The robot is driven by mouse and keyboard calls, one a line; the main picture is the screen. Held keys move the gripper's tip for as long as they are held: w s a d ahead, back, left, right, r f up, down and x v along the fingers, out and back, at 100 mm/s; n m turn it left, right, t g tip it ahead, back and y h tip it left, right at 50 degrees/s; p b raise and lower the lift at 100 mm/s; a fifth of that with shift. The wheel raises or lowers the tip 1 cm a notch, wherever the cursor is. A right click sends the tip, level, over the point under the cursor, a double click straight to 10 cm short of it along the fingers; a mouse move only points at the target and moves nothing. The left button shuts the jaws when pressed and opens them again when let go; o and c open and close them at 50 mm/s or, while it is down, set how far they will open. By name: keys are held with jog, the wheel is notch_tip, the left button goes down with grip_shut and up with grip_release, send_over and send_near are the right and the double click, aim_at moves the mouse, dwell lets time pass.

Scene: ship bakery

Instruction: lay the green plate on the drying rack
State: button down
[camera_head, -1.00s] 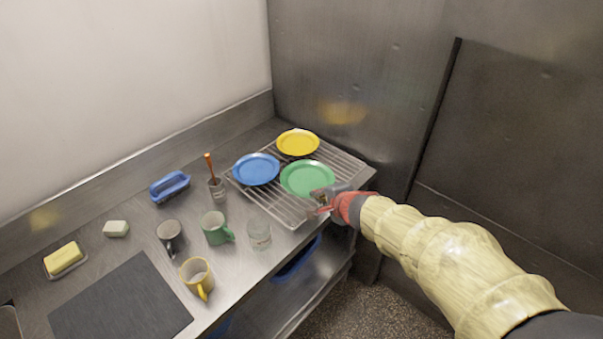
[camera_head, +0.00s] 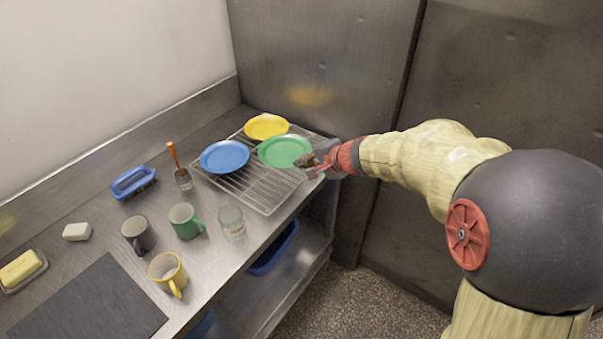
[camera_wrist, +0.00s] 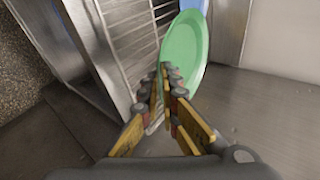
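The green plate (camera_head: 285,152) is roughly level at the right part of the wire drying rack (camera_head: 262,193). I cannot tell whether it touches the wires. My gripper (camera_head: 308,164) is at the plate's right rim. In the wrist view, my gripper (camera_wrist: 170,78) has its fingertips close together with the green plate's rim (camera_wrist: 186,48) between them, so it looks shut on the rim. The rack's wires (camera_wrist: 128,40) show to the left of the plate there.
A blue plate (camera_head: 224,156) and a yellow plate (camera_head: 267,126) are on the rack, left of and behind the green plate. A glass (camera_head: 232,223), a green mug (camera_head: 186,221) and a brush in a holder (camera_head: 183,179) stand left of the rack. A metal wall (camera_head: 330,70) rises behind.

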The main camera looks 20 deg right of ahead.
jog(key=w+f, duration=0.1)
jog(key=f, duration=0.1)
jog(key=w+d+f+b, duration=0.1)
jog(key=w+f, duration=0.1)
jog(key=w+f+b, duration=0.1)
jog(key=w+f, duration=0.1)
jog(key=shift+w+d, duration=0.15)
jog(key=shift+d, duration=0.15)
jog(key=shift+w+f+b, duration=0.15)
jog(key=shift+f+b, duration=0.45)
jog(key=shift+f, duration=1.05)
jog(key=c, duration=2.5)
grip_release()
jog(key=shift+f, duration=0.1)
jog(key=shift+o, duration=0.9)
